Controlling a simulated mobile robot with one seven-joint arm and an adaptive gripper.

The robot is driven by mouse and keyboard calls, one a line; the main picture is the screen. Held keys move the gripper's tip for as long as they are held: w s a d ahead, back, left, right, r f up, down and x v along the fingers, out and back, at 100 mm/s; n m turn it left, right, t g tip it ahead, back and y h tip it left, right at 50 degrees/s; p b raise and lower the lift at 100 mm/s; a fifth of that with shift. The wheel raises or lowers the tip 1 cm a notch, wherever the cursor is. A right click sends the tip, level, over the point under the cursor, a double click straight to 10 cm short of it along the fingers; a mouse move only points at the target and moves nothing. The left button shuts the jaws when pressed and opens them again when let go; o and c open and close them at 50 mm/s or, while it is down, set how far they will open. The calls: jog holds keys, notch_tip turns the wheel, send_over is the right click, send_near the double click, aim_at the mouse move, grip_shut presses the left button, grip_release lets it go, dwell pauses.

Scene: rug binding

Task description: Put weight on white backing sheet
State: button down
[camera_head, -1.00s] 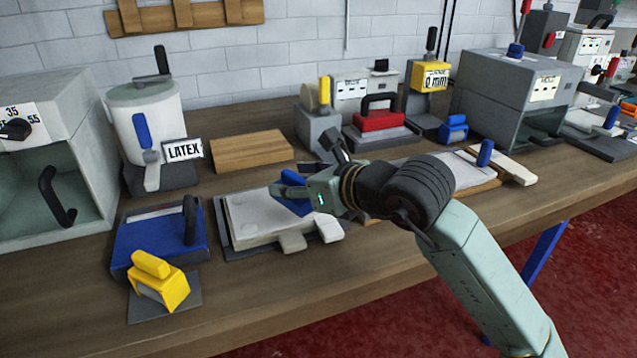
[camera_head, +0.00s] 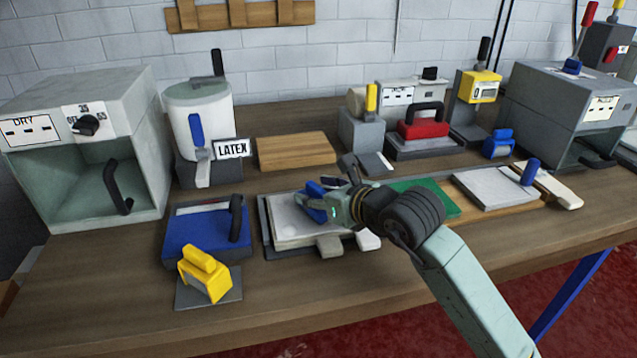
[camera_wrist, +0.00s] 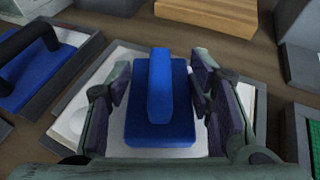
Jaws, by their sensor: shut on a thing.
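A blue weight (camera_wrist: 160,105) with a raised blue grip shows in the wrist view between the fingers of my gripper (camera_wrist: 160,92), which is shut on it. In the head view my gripper (camera_head: 322,198) and the blue weight (camera_head: 314,212) are over the white sheet (camera_head: 290,228) in a dark, shallow tray. In the wrist view the white sheet (camera_wrist: 78,122) shows to the left of and under the weight. I cannot tell whether the weight touches the sheet. The weight hides part of it.
A blue box with a black handle (camera_head: 205,235) and a yellow tool (camera_head: 205,275) stand left of the tray. A green mat (camera_head: 425,192) and another white sheet on a board (camera_head: 490,187) lie to the right. A wooden block (camera_head: 295,151) is behind.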

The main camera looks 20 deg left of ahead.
dwell(0.3)
jog(key=c, duration=0.8)
grip_release()
jog(key=shift+o, duration=0.2)
jog(key=shift+d+r, duration=0.1)
jog(key=shift+d, duration=0.05)
jog(key=b+v, duration=0.3)
jog(key=v, duration=0.8)
jog(key=shift+s+d, duration=0.25)
jog(key=shift+s, duration=0.1)
